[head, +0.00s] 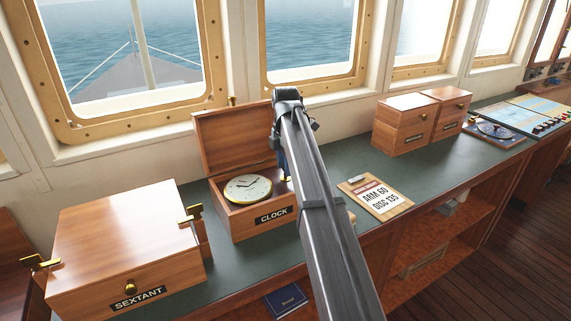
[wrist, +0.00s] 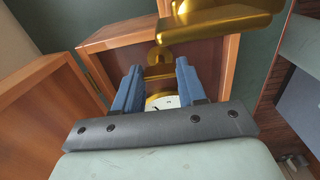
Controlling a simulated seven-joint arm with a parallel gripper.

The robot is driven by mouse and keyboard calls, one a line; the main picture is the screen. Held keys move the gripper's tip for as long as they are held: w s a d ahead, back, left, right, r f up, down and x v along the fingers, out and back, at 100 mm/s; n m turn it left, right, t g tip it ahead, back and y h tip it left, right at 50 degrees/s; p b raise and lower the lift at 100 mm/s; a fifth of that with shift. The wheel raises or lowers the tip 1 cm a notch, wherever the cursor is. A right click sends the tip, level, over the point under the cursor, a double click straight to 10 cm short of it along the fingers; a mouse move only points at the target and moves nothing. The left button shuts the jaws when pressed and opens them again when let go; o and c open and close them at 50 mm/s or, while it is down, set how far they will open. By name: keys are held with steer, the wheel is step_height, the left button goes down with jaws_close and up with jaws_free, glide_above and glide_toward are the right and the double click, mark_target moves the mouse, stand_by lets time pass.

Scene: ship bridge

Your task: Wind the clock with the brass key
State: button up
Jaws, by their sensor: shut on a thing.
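The clock (head: 248,188) has a white dial with dark hands and lies face up in an open wooden box (head: 252,228) labelled CLOCK. In the wrist view, a small part of the white dial (wrist: 168,102) shows between the fingers. My gripper (wrist: 158,72) is shut on a brass piece, which appears to be the brass key (wrist: 214,27). Its large bar rises beyond the fingers and looks joined to the piece between them. In the head view my arm hides the key and most of the gripper; a blue finger shows at the box's right side. I cannot tell whether the key touches the clock.
The box's lid (head: 232,135) stands open behind the clock. A sextant box (head: 125,245) with brass fittings stands to the left. A clipboard (head: 376,196) reading "ARM 60 DISC 135" lies to the right. Two small wooden boxes (head: 404,125) stand farther right.

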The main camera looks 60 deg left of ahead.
steer(key=shift+n, duration=0.6)
steer(key=o, duration=1.1)
steer(key=shift+c, duration=0.2)
steer(key=shift+r, duration=0.1)
step_height(320, 180, up, 14)
steer(key=shift+w+f, duration=0.1)
steer(key=shift+f, duration=0.1)
